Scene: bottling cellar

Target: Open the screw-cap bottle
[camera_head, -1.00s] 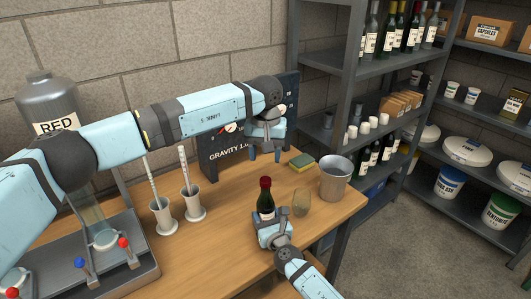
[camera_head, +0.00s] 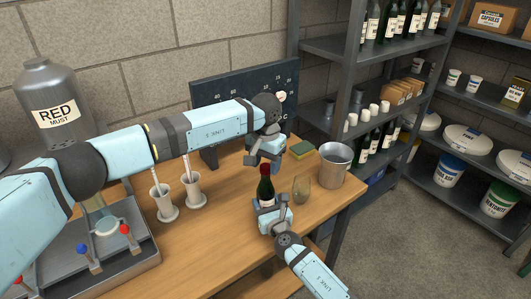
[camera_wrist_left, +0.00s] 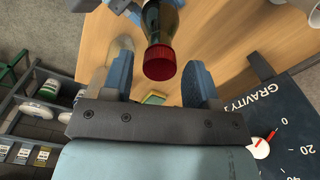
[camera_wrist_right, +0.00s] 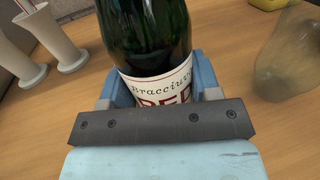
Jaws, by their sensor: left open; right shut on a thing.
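The dark green screw-cap bottle (camera_head: 265,188) stands upright near the table's front edge, with its red cap (camera_head: 265,169) on. My right gripper (camera_head: 268,207) is shut on the bottle's lower body; its fingers flank the white label (camera_wrist_right: 160,84) in the right wrist view. My left gripper (camera_head: 262,163) is open just above and behind the bottle's top. In the left wrist view the red cap (camera_wrist_left: 159,62) lies between the spread fingers of the left gripper (camera_wrist_left: 160,78), apart from both.
Two white cylinders with rods (camera_head: 162,203) stand left. A dark gravity board (camera_head: 225,90) is at the back.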

